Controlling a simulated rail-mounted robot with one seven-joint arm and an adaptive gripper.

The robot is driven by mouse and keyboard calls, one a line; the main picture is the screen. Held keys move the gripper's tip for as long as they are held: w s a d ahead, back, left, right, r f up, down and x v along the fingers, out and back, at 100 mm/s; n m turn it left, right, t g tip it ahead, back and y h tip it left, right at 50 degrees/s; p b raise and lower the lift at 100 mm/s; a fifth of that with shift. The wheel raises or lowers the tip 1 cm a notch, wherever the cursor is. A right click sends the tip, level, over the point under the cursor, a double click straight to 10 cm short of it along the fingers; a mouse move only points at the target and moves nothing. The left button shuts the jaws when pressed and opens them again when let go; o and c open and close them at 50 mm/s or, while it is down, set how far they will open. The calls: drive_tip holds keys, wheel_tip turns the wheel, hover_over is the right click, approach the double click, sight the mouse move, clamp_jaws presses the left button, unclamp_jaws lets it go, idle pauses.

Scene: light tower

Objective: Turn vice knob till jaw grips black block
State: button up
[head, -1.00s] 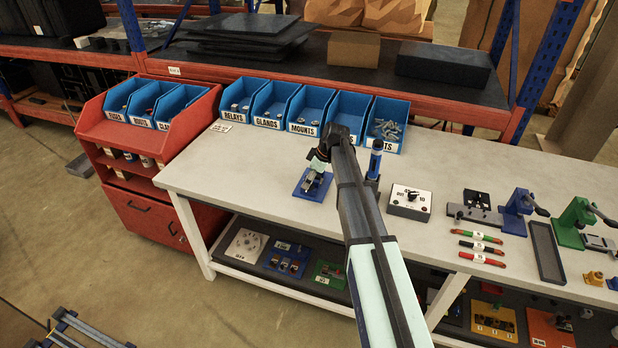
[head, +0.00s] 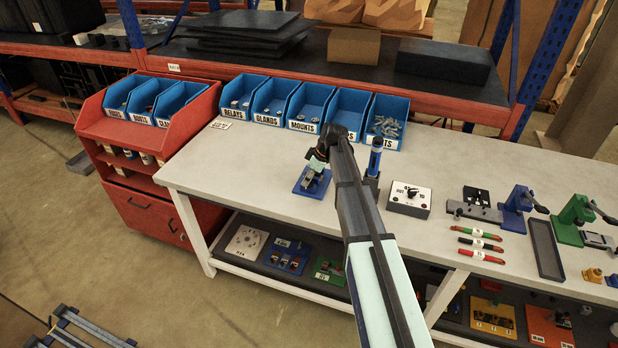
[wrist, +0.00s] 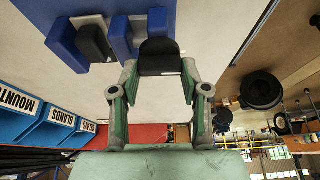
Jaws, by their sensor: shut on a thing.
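The blue vice (head: 311,185) stands on the white bench, partly hidden by my gripper in the head view. In the wrist view its blue base plate (wrist: 60,10) lies at the top left. The black block (wrist: 95,42) sits between the fixed blue jaw (wrist: 64,42) and the moving blue jaw (wrist: 122,40). The black vice knob (wrist: 159,58) is between my fingertips. My gripper (wrist: 160,75) is shut on this knob; it also shows over the vice in the head view (head: 318,160).
Blue bins (head: 310,108) line the back of the bench. A blue upright post (head: 375,158) and a white dial box (head: 410,199) stand right of my arm. Further right are cables (head: 480,245), a dark tray (head: 546,248) and a green fixture (head: 575,218). Bench left of the vice is clear.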

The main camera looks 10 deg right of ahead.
drive_tip(key=shift+s+f, duration=0.1)
drive_tip(key=shift+f+m+t+h+b, duration=0.1)
drive_tip(key=shift+m+t+h+b, duration=0.2)
drive_tip(key=shift+m+b, duration=0.65)
drive_tip(key=m+t+h+b, duration=0.1)
drive_tip(key=m+b, duration=0.1)
drive_tip(key=m, duration=0.1)
drive_tip(key=shift+a+m, duration=0.1)
drive_tip(key=shift+m, duration=0.25)
drive_tip(key=m+h+b, duration=0.2)
drive_tip(key=m, duration=0.4)
drive_tip(key=m+h+b, duration=0.1)
drive_tip(key=m, duration=0.2)
drive_tip(key=m+h+b, duration=0.1)
drive_tip(key=m, duration=0.2)
drive_tip(key=shift+a+m+h, duration=0.15)
drive_tip(key=shift+m+h, duration=0.15)
drive_tip(key=shift+h, duration=0.1)
drive_tip(key=m+g+b, duration=0.1)
drive_tip(key=m, duration=0.2)
drive_tip(key=m+g+h, duration=0.1)
drive_tip(key=m, duration=0.2)
drive_tip(key=shift+h+b, duration=0.3)
drive_tip(key=shift+b, duration=0.05)
